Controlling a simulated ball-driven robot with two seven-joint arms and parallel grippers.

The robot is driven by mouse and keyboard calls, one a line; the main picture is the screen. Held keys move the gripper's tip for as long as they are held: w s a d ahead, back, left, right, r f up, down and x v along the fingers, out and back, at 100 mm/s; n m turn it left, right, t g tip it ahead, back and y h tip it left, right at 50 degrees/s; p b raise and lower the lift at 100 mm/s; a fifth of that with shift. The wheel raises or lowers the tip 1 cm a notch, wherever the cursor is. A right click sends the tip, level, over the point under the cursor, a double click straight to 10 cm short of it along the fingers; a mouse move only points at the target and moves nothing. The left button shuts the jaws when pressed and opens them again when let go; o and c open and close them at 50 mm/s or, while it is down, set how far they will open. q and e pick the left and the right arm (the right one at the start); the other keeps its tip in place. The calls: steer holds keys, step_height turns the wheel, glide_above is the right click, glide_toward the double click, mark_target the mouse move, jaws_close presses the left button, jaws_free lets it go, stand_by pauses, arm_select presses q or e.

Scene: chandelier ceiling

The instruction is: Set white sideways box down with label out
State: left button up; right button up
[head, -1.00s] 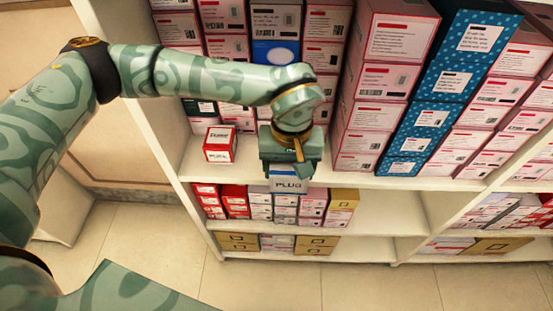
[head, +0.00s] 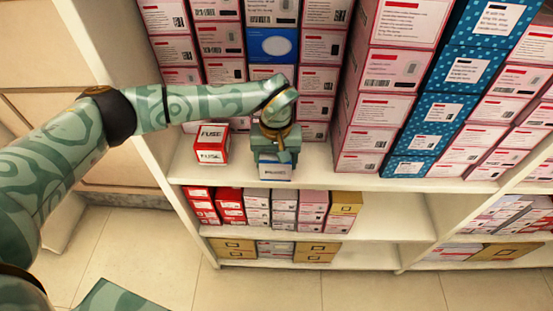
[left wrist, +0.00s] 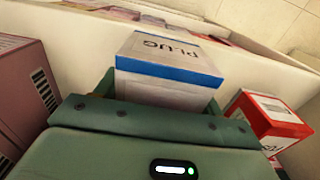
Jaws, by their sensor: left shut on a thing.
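My left gripper (head: 275,156) is shut on a small white box with a blue band (head: 275,172) at the front of the middle shelf (head: 400,184). The box's printed end faces out of the shelf. In the left wrist view the box (left wrist: 168,65) shows the word PLUG on its end face, beyond the green jaw (left wrist: 155,117). The jaws hide much of the box. I cannot tell whether its underside touches the shelf. My right gripper is in neither view.
A red and white FUSE box (head: 211,146) stands left of the gripper, with a gap between. Tall stacks of pink boxes (head: 375,107) and blue dotted boxes (head: 428,115) stand to the right. Lower shelves hold small boxes (head: 285,206). Bare shelf lies just right of the gripper.

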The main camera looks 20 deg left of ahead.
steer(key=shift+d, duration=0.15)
arm_select(q)
steer(key=shift+f, duration=0.1)
steer(key=o, duration=1.1)
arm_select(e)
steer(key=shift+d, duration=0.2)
arm_select(q)
step_height(320, 180, up, 12)
steer(key=p, duration=0.3)
steer(key=shift+f, duration=0.15)
steer(key=shift+r, duration=0.35)
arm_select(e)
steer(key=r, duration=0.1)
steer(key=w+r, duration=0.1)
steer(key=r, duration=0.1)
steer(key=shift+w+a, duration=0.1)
